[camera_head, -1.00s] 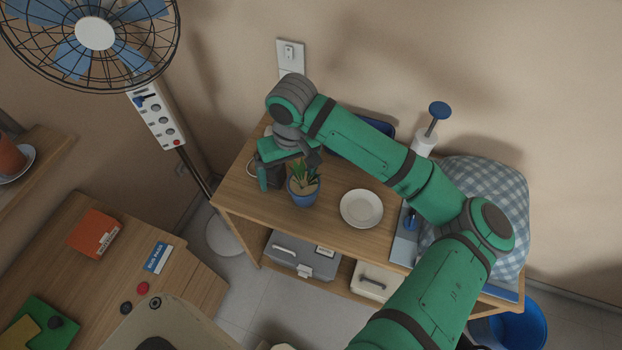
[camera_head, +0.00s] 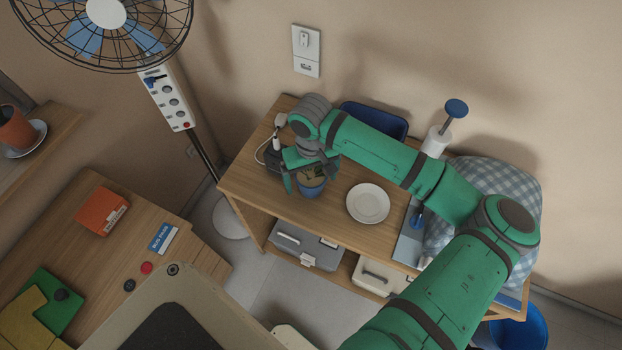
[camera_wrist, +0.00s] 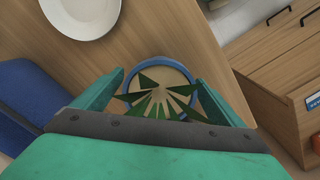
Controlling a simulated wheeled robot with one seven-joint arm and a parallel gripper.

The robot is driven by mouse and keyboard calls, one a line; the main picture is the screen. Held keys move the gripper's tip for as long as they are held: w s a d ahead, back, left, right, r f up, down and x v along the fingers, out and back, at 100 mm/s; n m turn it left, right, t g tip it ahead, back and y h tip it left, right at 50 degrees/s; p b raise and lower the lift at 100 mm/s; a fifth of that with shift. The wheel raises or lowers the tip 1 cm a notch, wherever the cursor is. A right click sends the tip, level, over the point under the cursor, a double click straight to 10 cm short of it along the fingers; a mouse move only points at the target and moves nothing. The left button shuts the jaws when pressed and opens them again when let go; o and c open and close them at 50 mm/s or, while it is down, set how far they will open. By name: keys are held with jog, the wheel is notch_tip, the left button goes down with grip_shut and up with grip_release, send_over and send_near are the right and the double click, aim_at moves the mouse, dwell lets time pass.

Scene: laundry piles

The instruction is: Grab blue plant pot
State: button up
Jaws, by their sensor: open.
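The blue plant pot (camera_head: 311,189) stands on the wooden shelf top, left of the white plate, with its plant partly hidden by my gripper. In the wrist view the pot's blue rim (camera_wrist: 160,60) and green leaves (camera_wrist: 158,97) show between my two green fingers. My gripper (camera_head: 305,180) is open. Its fingers (camera_wrist: 160,88) reach down on either side of the pot, and I cannot tell whether they touch it. The pot's lower part is hidden in the wrist view.
A white plate (camera_head: 368,203) lies right of the pot. A dark blue tray (camera_head: 375,121) is behind my arm. A white charger (camera_head: 281,120) with a cable is at the shelf's left back. A checkered cloth bundle (camera_head: 517,187) is at the right.

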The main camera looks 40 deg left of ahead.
jog(key=shift+f, duration=0.8)
jog(key=shift+c, duration=0.2)
jog(key=c, duration=1.3)
jog(key=shift+c, duration=0.2)
